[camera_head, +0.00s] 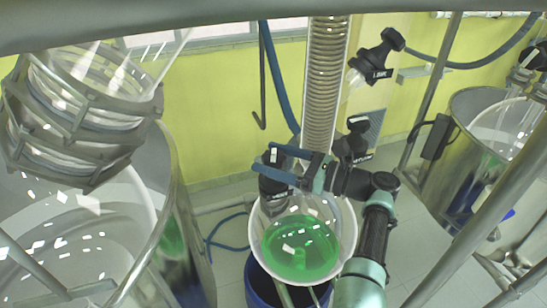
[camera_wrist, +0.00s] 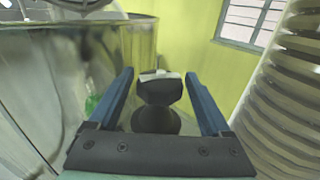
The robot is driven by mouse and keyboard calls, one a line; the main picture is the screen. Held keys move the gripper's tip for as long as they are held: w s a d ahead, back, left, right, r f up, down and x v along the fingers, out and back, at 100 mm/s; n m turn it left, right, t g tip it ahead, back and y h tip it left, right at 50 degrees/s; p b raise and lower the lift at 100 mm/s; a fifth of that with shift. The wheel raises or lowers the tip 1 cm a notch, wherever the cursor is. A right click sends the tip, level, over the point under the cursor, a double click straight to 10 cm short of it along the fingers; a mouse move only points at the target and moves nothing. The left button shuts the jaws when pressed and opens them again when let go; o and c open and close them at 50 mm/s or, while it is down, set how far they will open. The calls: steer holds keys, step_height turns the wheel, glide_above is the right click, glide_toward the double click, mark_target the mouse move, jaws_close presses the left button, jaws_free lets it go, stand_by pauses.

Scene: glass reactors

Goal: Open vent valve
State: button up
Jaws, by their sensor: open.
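My gripper (camera_head: 266,158) is open, with two blue fingers, beside the glass column above the flask. A black valve knob (camera_head: 273,182) with a pale label sits at the fingers, on top of the flask neck. In the wrist view my gripper (camera_wrist: 159,75) has a black knob (camera_wrist: 158,92) between its fingers, with a gap on each side. I cannot read which knob is the vent valve. Two other black knobs, an upper one (camera_head: 380,56) and a lower one (camera_head: 354,138), are right of the column.
The flask (camera_head: 340,245) holds green liquid. The coiled glass column (camera_head: 325,80) rises behind my gripper; it fills the wrist view's right side. A large reactor vessel (camera_head: 170,215) stands at left, another (camera_head: 470,120) at right. Metal poles cross the right side.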

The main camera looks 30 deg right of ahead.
steer(key=shift+r+m+h+p, duration=0.3)
steer(key=shift+h+p, duration=0.1)
steer(key=shift+p, duration=0.7)
steer(key=shift+a+t+h+p, duration=0.1)
steer(key=shift+t+h+p, duration=0.25)
steer(key=shift+p, duration=0.2)
steer(key=shift+m+p, duration=0.4)
steer(key=shift+p, duration=0.05)
steer(key=shift+t+h+p, duration=0.25)
steer(key=shift+h+p, duration=0.1)
steer(key=shift+p, duration=0.15)
steer(key=m+t+h+p, duration=0.1)
steer(key=m+h+p, duration=0.2)
steer(key=p, duration=0.3)
steer(key=shift+h, duration=0.4)
steer(key=m+h+p, duration=0.1)
steer(key=h+p, duration=0.1)
steer(key=m+h+p, duration=0.1)
steer(key=h, duration=0.1)
steer(key=shift+a+f+m+h+p, duration=0.1)
steer(key=shift+m+h+p, duration=0.3)
steer(key=shift+d+f+m+h, duration=0.2)
steer(key=shift+m+h, duration=0.4)
steer(key=shift+h, duration=0.3)
